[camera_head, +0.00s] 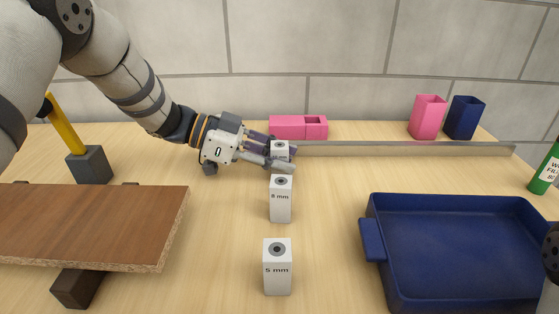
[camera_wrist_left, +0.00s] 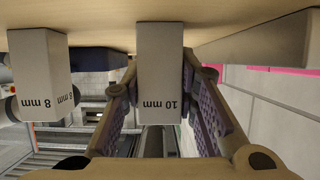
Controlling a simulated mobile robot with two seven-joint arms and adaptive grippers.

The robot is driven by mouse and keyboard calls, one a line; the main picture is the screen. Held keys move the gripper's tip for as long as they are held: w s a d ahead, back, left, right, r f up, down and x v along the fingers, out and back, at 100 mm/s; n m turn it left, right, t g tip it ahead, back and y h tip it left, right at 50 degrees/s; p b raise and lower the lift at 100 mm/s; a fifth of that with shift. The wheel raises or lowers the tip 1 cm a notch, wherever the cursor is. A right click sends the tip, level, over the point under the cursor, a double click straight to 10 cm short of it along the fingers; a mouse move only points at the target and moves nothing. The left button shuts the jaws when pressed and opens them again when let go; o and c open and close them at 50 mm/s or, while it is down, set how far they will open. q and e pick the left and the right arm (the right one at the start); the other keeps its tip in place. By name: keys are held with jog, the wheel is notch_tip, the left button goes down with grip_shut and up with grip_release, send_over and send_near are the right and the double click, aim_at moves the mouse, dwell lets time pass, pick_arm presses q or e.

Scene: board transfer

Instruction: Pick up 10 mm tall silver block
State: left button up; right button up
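The 10 mm block (camera_head: 280,147) is a small pale silver block with a dark ring on top, at the back of a row of blocks. Its lower part is hidden by my left gripper (camera_head: 292,160), whose purple-padded fingers reach in from the left on either side of it. In the left wrist view the block (camera_wrist_left: 160,75) appears upside down with its "10 mm" label, between the two fingers. Narrow gaps seem to show beside it, so the fingers look open around it. My right gripper is out of view.
The 8 mm block (camera_head: 281,203) and 5 mm block (camera_head: 277,272) stand in front. A pink holder (camera_head: 298,126) and a metal rail (camera_head: 400,149) lie close behind. A blue tray (camera_head: 375,212) is at right, a brown board (camera_head: 100,220) and hammer (camera_head: 90,163) at left.

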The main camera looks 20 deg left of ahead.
aim_at(286, 144)
pick_arm(q)
grip_shut()
jog(key=shift+r, duration=0.25)
notch_tip(286, 144, up, 3)
jog(key=s+a+r+p, duration=0.1)
jog(key=s+r+p, duration=0.1)
jog(key=s+r, duration=0.7)
jog(key=s, duration=0.5)
jog(key=shift+a+r, duration=0.3)
jog(key=shift+a, duration=0.1)
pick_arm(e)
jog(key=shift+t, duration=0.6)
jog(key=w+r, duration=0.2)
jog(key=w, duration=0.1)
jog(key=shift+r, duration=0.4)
pick_arm(q)
jog(key=shift+w, duration=0.15)
